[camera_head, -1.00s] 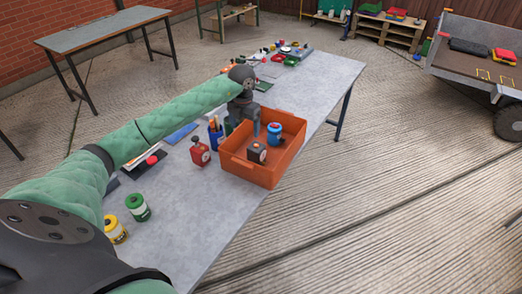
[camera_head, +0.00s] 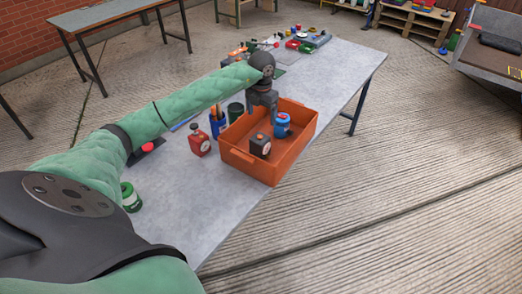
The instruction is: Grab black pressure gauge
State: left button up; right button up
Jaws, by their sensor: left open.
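A black pressure gauge (camera_head: 260,145) with a pale dial and a small orange-red knob on top stands in the orange crate (camera_head: 244,169), near its front left wall. A blue canister (camera_head: 282,125) stands in the same crate, behind and to the right of the gauge. My left gripper (camera_head: 264,114) is over the crate, pointing down with its fingers apart. It is above and behind the gauge, to the left of the blue canister, and it is empty. My right gripper is not in view.
A red gauge (camera_head: 199,141) stands on the grey table (camera_head: 202,215) left of the crate. A blue pen cup (camera_head: 218,124) and a dark green can (camera_head: 235,112) stand behind it. A green jar (camera_head: 131,197) is near my left arm. The table's front is clear.

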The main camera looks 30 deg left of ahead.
pick_arm(q)
jog(key=b, duration=0.3)
send_over(260, 136)
jog(key=w, duration=0.1)
notch_tip(260, 136, down, 4)
jog(key=shift+w+a+f, duration=0.1)
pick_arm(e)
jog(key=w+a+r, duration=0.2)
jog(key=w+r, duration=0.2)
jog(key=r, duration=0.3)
pick_arm(q)
jog(key=shift+f, duration=0.2)
jog(key=shift+f+p, duration=0.55)
jog(key=shift+f, duration=0.55)
jog(key=f+p, duration=0.1)
jog(key=s+f+p, duration=0.1)
jog(key=f, duration=0.1)
jog(key=shift+s+f+p, duration=0.15)
jog(key=shift+f+p, duration=0.05)
jog(key=shift+p, duration=0.15)
jog(key=shift+f, duration=0.8)
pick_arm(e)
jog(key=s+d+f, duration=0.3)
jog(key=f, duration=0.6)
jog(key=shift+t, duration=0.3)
pick_arm(q)
jog(key=shift+c, duration=0.4)
